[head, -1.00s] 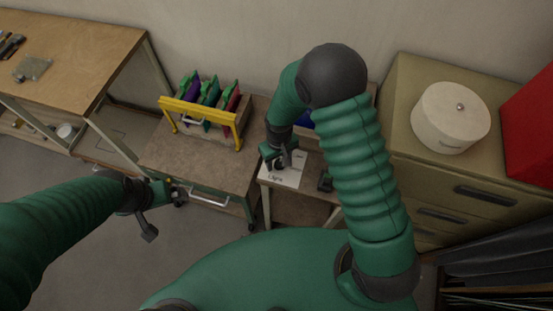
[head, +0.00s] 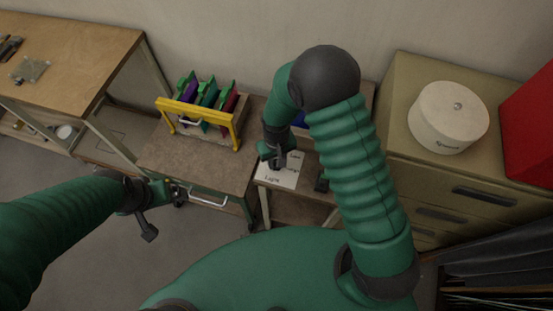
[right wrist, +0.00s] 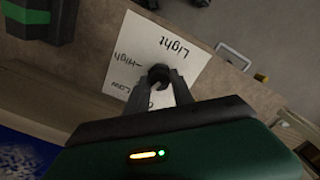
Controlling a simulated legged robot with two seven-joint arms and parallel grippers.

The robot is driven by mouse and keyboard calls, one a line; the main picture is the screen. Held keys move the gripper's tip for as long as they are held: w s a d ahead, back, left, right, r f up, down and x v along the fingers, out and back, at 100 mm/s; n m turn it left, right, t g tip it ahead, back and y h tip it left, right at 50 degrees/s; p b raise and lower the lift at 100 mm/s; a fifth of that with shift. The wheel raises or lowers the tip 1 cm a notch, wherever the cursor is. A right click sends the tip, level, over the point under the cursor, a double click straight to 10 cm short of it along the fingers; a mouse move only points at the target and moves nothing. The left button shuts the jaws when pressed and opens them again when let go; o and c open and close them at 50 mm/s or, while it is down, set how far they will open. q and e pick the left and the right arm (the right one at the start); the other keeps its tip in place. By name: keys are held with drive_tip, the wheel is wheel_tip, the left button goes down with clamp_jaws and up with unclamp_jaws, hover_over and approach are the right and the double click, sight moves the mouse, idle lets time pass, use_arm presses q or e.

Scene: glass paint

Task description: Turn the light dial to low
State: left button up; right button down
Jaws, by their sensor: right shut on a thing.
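The light dial (right wrist: 158,74) is a small dark knob on a white card (right wrist: 175,45) marked Light, High and Low, plus a label partly hidden by my gripper. My right gripper (right wrist: 160,78) is shut on the knob, with one finger on each side. The knob's pointer cannot be made out. In the head view the card (head: 290,179) lies on a small wooden stand, and my right gripper (head: 278,160) hides the dial from above. My left gripper (head: 160,208) hangs at the left, away from the card, and its opening is unclear.
A cart (head: 190,165) with a yellow-framed rack (head: 195,115) stands to the left. A drawer cabinet (head: 450,185) carrying a round white box (head: 449,117) is at the right. A workbench (head: 85,50) is far left.

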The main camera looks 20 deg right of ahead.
drive_tip(key=shift+w+a+r+m, duration=0.1)
drive_tip(key=shift+w+a+m, duration=0.15)
drive_tip(key=shift+m, duration=0.45)
drive_tip(key=shift+s+d+m+p, duration=0.1)
drive_tip(key=shift+d+m+p, duration=0.25)
drive_tip(key=shift+m, duration=0.85)
drive_tip(key=m, duration=0.3)
drive_tip(key=shift+a, duration=0.2)
drive_tip(key=shift+d+m+p, duration=0.15)
drive_tip(key=shift+m+p, duration=0.2)
drive_tip(key=shift+m, duration=0.25)
drive_tip(key=c, duration=1.1)
unclamp_jaws()
wheel_tip(320, 180, up, 16)
drive_tip(key=shift+r+b, duration=0.25)
drive_tip(key=shift+b, duration=0.2)
